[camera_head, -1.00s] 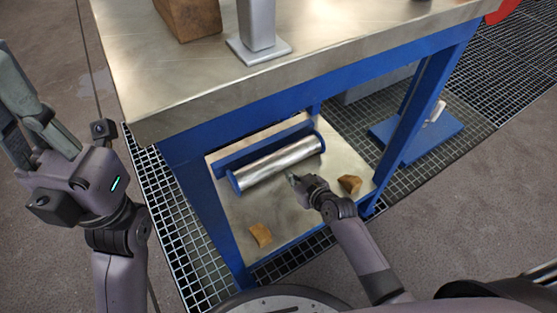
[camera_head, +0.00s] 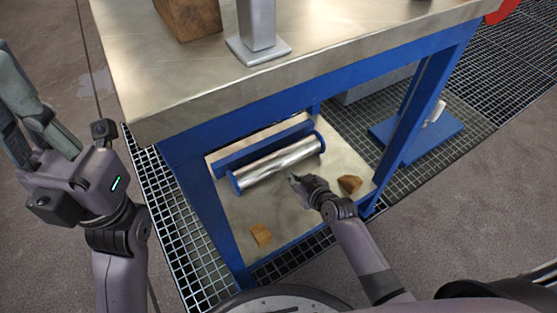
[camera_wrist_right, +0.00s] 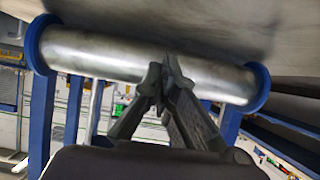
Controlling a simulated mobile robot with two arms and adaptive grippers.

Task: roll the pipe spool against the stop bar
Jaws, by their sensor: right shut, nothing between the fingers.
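The pipe spool (camera_head: 278,163) is a shiny metal cylinder with a blue flange at each end. It lies on the lower shelf of the blue-framed table, alongside the blue stop bar (camera_head: 265,143) behind it. They look very close; I cannot tell whether they touch. My right gripper (camera_head: 293,178) is shut and empty, on the near side of the spool by its middle. In the right wrist view, the spool (camera_wrist_right: 110,55) spans the picture and the fingertips (camera_wrist_right: 167,65) overlap its middle; contact is unclear. My left gripper (camera_head: 28,115) is open and empty, left of the table.
Two wooden wedge-like blocks, one near the shelf's front (camera_head: 261,235) and one right of my right gripper (camera_head: 350,184), lie on the shelf (camera_head: 290,225). The tabletop (camera_head: 170,75) overhangs the shelf. A blue leg (camera_head: 405,125) bounds its right side.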

